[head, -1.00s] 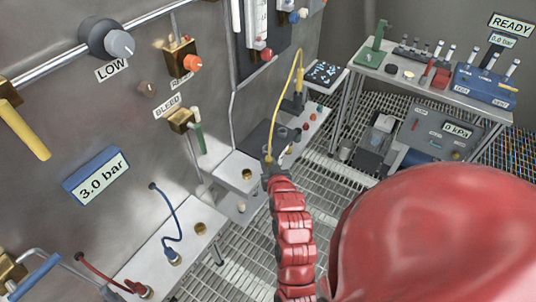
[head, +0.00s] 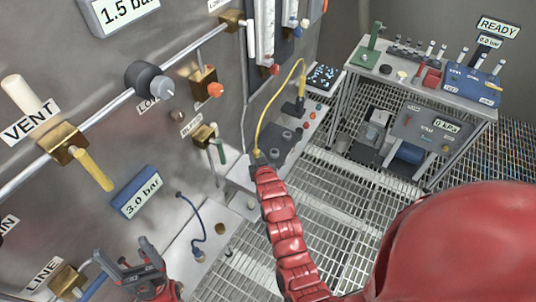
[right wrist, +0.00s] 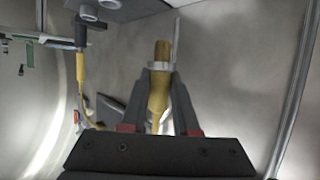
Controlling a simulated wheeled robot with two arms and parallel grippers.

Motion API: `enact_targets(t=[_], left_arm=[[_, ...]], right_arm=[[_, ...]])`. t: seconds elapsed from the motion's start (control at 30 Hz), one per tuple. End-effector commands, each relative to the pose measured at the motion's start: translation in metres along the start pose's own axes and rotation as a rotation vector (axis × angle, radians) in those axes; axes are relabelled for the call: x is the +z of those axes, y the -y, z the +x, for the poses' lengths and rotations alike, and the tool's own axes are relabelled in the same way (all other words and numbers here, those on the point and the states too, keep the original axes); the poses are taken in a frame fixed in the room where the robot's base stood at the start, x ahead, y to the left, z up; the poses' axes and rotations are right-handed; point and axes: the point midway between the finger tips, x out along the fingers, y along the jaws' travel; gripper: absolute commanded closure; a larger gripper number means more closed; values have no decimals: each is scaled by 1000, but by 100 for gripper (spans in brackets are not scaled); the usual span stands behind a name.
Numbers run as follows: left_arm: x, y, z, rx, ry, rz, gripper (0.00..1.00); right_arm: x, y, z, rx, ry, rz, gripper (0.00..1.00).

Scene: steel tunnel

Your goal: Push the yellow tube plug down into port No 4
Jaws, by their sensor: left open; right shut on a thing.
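The yellow tube (head: 277,95) arches from my right gripper (head: 258,156) to a yellow plug (head: 301,82) on a dark fitting at the far end of the shelf. My right gripper is shut on the yellow tube plug, just left of a dark block (head: 287,145) with round openings. In the right wrist view, the plug (right wrist: 159,82) stands between the dark fingers (right wrist: 160,98), its brass end past their tips. I cannot tell which opening is port No 4, and no number is legible. My left gripper (head: 130,268) is open and empty at the lower left.
A wall panel with pipe, valves and a 3.0 bar display (head: 137,192) rises at left. A bench (head: 420,88) with instruments stands at the back right. Grating floor lies between.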

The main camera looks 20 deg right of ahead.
Motion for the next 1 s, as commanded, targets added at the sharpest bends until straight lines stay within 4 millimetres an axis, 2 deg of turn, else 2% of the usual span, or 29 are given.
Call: enact_targets(t=[0.3,0.5,1.0], left_arm=[[0,0,-2,0,0,0,19],[2,0,-11,0,0,0,19],[8,-2,-45,0,0,0,19]], right_arm=[[1,0,0,0,-1,1,100],[4,0,1,0,0,1,100],[49,-1,20,1,2,1,100]])
